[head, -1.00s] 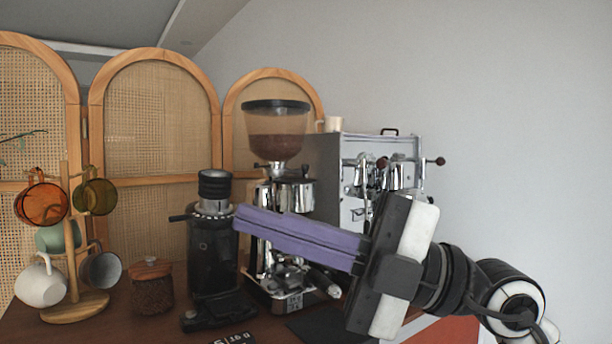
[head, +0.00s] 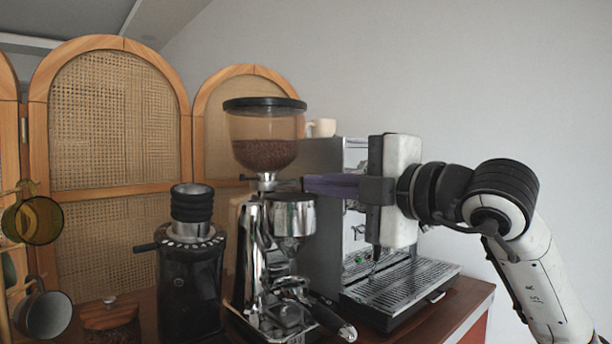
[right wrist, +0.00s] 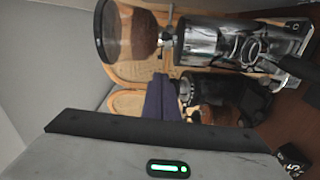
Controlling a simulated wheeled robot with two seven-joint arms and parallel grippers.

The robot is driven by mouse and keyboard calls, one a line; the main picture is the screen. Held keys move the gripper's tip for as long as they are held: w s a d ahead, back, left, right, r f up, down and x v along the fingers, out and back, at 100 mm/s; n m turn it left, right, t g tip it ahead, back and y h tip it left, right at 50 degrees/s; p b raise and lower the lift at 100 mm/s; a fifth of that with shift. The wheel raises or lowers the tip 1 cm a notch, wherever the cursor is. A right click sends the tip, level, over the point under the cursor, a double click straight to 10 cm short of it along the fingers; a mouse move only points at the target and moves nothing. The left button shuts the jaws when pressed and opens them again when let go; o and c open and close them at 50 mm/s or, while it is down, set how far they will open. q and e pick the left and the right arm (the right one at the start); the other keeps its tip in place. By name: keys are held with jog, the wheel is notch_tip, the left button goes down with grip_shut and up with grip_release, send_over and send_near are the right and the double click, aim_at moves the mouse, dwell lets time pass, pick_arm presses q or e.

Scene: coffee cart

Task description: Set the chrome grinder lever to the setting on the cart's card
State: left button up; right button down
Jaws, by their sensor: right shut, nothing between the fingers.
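The chrome grinder (head: 262,255) stands on the cart with a bean hopper (head: 264,145) on top. It lies sideways in the right wrist view (right wrist: 215,45). A thin dark lever (head: 247,178) juts left from the neck under the hopper; its setting marks are too small to read. My right gripper (head: 305,184) is shut and empty, its purple fingers pointing left at neck height, just right of the neck; I cannot tell if they touch. The fingers also show in the right wrist view (right wrist: 162,80). A black card (right wrist: 292,157) shows partly there, with a "5". My left gripper is out of view.
A black grinder (head: 190,270) stands left of the chrome one. The espresso machine (head: 400,285) stands to the right, behind my right gripper. A wooden-lidded jar (head: 110,315) and hanging mugs (head: 42,315) are at far left. Cane screens stand behind.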

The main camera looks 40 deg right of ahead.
jog(key=w+d+p, duration=0.1)
jog(key=w+d, duration=0.2)
jog(key=w, duration=0.4)
jog(key=shift+w+f, duration=0.15)
jog(key=shift+f, duration=0.05)
jog(key=shift+d, duration=0.1)
jog(key=shift+w+d+b, duration=0.2)
jog(key=shift+d+b, duration=0.2)
jog(key=shift+d, duration=0.7)
jog(key=shift+a, duration=0.1)
